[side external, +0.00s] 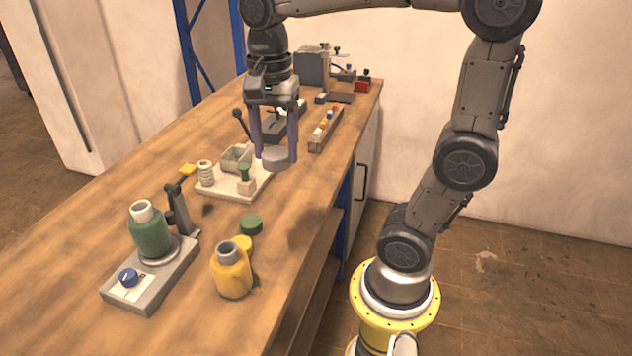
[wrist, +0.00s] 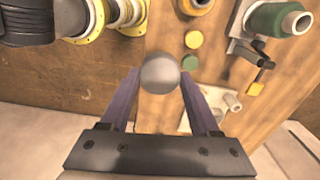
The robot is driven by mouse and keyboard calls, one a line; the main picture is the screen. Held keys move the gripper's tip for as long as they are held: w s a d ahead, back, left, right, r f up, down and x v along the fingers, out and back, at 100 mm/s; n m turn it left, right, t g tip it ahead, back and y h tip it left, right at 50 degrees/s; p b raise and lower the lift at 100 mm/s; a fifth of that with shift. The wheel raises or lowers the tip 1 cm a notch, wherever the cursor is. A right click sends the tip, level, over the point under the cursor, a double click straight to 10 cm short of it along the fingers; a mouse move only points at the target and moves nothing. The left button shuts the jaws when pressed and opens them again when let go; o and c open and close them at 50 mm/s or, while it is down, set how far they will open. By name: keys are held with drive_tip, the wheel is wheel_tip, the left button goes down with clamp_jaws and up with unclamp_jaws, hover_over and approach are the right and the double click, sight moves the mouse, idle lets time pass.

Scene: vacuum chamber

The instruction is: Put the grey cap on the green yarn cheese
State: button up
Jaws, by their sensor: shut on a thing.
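My gripper (side external: 276,163) is shut on the grey cap (side external: 275,157), a round flat disc held level between the two fingertips, above the bench. In the wrist view the cap (wrist: 160,73) sits between the purple-grey fingers. The green yarn cheese (side external: 150,236) stands upright on a grey stand at the bench's near left, with a pale tube end showing at its top. It also shows at the upper right of the wrist view (wrist: 266,18). My gripper is well apart from it, farther back and to the right.
A yellow yarn cheese (side external: 231,277), a yellow cap (side external: 242,243) and a green cap (side external: 251,224) are on the bench right of the grey stand (side external: 162,279). The stand's dark upright (side external: 178,208) rises beside the green cheese. A pale tray (side external: 219,190) with small parts lies near my gripper.

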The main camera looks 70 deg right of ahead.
drive_tip(key=w+a+r+n, duration=0.1)
drive_tip(key=w+a+r, duration=0.15)
drive_tip(key=w, duration=0.55)
drive_tip(key=w+a+r, duration=0.2)
drive_tip(key=w+r, duration=0.1)
drive_tip(key=w, duration=0.6)
drive_tip(key=w+a+f+n, duration=0.1)
drive_tip(key=w+a+f, duration=0.5)
drive_tip(key=w, duration=0.1)
drive_tip(key=shift+w+n, duration=0.3)
drive_tip(key=shift+w, duration=0.1)
drive_tip(key=shift+a+f, duration=0.1)
drive_tip(key=shift+f, duration=0.1)
drive_tip(key=shift+f, duration=2.8)
drive_tip(key=shift+f, duration=0.2)
